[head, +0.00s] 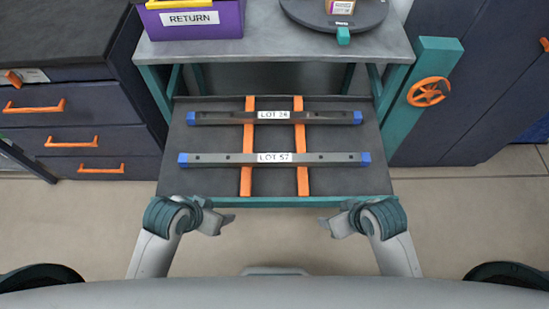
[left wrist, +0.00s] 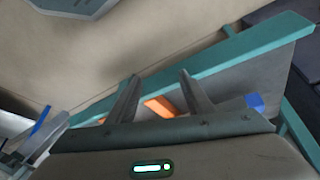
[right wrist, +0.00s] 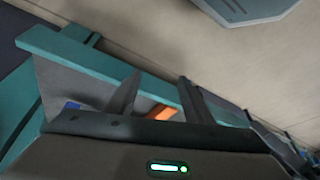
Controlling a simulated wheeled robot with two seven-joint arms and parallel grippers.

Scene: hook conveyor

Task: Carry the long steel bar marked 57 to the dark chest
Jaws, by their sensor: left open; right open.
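The long steel bar labelled LOT 57 (head: 215,159) has blue end caps and lies across two orange strips on a dark low shelf, nearest to me. A second bar, labelled LOT 36 or similar (head: 215,119), lies parallel behind it. My left gripper (head: 230,224) is open and empty in front of the shelf's left half. My right gripper (head: 326,226) is open and empty in front of its right half. The left wrist view shows a blue bar end (left wrist: 255,102) beyond the open fingers. The right wrist view shows a blue bar end (right wrist: 72,105) too.
The shelf has a teal front edge (head: 270,202). Above it, a grey top (head: 270,45) holds a purple RETURN bin (head: 200,25) and a dark round tray (head: 370,17). A dark chest of drawers (head: 80,130) with orange handles stands left. A dark cabinet (head: 470,100) stands right.

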